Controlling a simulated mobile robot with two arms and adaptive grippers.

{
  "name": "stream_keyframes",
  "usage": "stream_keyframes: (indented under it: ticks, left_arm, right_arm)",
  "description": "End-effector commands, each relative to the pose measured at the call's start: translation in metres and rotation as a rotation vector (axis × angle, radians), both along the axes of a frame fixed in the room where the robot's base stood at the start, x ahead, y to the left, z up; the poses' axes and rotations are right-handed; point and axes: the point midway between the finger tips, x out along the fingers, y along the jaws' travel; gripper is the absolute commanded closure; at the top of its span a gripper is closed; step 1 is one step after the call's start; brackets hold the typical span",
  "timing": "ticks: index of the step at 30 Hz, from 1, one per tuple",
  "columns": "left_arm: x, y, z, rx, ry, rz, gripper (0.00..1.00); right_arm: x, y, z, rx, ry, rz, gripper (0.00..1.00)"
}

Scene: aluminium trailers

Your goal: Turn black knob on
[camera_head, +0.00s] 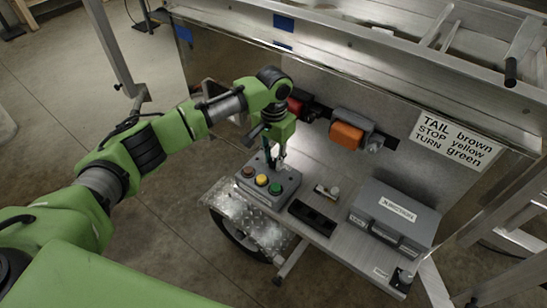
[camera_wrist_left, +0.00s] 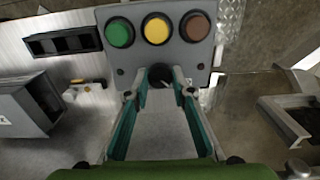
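The grey control box (camera_head: 284,196) sits on the metal shelf, with brown, yellow and green buttons. In the left wrist view, the box (camera_wrist_left: 133,62) carries a round black knob (camera_wrist_left: 160,74) below the yellow button (camera_wrist_left: 157,28). My left gripper (camera_head: 275,163) points down at the box's far side and hides the knob in the head view. In the wrist view, the left gripper (camera_wrist_left: 160,82) has its two fingers apart, one on each side of the knob. Whether the fingertips touch it is not clear. My right gripper is not in view.
A black slotted socket (camera_head: 312,217), a small latch-like part (camera_head: 327,192) and a grey case (camera_head: 395,212) stand right of the box. An orange lamp (camera_head: 346,135) and a red lamp (camera_head: 295,105) are on the panel behind. The trailer rail runs above.

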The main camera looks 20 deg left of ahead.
Motion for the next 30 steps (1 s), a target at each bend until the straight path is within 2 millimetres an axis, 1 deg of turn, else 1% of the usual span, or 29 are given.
stream_keyframes:
  ticks: [8,14,20,24,30]
  left_arm:
    - [0.000,0.000,0.001,0.000,0.001,-0.013,0.99]
    - [-0.001,0.000,0.002,-0.001,0.004,-0.082,0.99]
    - [-0.001,0.000,0.004,-0.001,0.004,-0.224,0.99]
    - [-0.001,0.000,0.004,-0.002,0.004,-0.354,0.99]
    - [-0.001,-0.001,0.003,-0.002,0.002,-0.544,0.99]
  right_arm:
    - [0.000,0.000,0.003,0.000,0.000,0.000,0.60]
    - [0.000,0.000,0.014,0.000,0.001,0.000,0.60]
    - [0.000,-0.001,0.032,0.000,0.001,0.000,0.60]
    - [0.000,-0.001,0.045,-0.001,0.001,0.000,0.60]
    - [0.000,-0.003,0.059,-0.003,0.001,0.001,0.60]
